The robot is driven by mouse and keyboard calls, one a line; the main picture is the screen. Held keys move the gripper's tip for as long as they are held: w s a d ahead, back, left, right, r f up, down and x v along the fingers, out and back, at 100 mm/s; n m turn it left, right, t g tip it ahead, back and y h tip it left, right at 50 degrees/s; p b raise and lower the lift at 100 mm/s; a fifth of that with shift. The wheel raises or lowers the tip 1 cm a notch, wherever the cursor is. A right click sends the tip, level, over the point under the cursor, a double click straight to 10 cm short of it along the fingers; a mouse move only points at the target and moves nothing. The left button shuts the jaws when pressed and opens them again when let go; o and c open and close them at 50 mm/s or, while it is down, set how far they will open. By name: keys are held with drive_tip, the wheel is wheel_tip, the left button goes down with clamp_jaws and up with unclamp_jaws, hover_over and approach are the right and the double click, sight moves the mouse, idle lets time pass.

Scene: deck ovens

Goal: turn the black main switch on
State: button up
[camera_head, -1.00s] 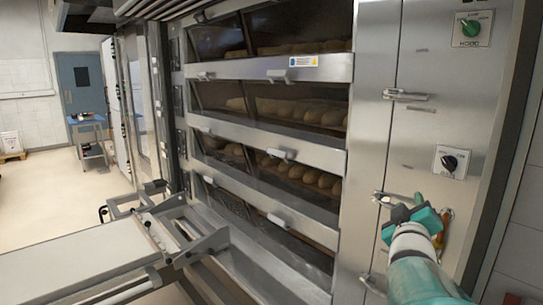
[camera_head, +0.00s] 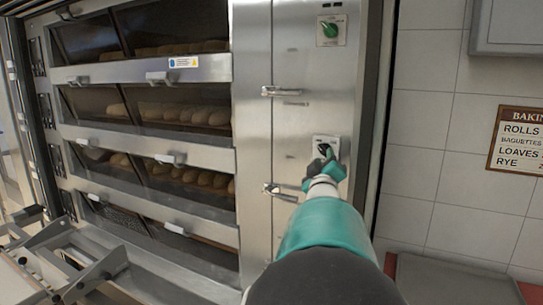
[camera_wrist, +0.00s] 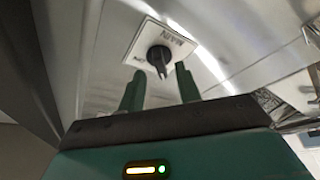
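The black main switch (camera_wrist: 159,57) is a rotary knob on a white plate marked MAIN in the wrist view. In the head view its white plate (camera_head: 326,141) shows on the steel panel, with the knob partly hidden behind my gripper. My gripper (camera_wrist: 160,88) is open, with its two teal fingers apart just short of the knob, one to either side below it. In the head view my gripper (camera_head: 325,160) is in front of the plate. I cannot tell whether the fingers touch the knob.
A green knob (camera_head: 330,30) is higher on the same panel. Door latches (camera_head: 281,91) stick out to the left of the switch. Oven decks with loaves (camera_head: 190,113) lie further left. A tiled wall (camera_head: 430,110) with a menu sign (camera_head: 518,141) is on the right.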

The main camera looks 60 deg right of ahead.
sight(324, 151)
drive_tip(key=shift+x, duration=1.1)
drive_tip(key=shift+c, duration=0.4)
clamp_jaws()
